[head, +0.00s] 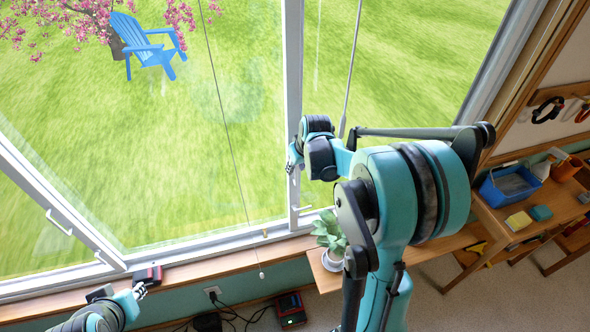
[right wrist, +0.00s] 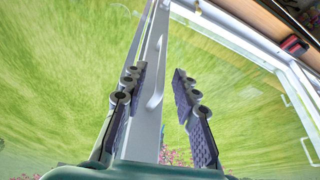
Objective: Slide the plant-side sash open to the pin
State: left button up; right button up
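The plant-side sash has a white upright frame (head: 293,90) in the middle of the window, left of the potted plant (head: 330,236). My right gripper (head: 294,166) is at this upright. In the right wrist view my right gripper (right wrist: 160,74) is open, its fingers either side of the white upright (right wrist: 147,130) and its curved pull handle (right wrist: 156,88). I cannot tell whether a pad touches the handle. My left gripper (head: 139,291) is low at the left, near the sill; its opening is too small to read. I cannot make out the pin for certain.
A red and black object (head: 148,275) sits on the sill near my left gripper. Another handle (head: 59,222) is on the left window frame. Cords hang before the glass. A shelf with a blue bin (head: 509,184) stands at right.

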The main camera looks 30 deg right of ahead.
jog(key=shift+w+f, duration=0.2)
jog(key=shift+f, duration=0.35)
grip_shut()
jog(key=w+a, duration=0.2)
jog(key=a, duration=0.7)
jog(key=shift+a+b, duration=0.25)
jog(key=shift+b, duration=0.1)
jog(key=shift+w, duration=0.1)
grip_release()
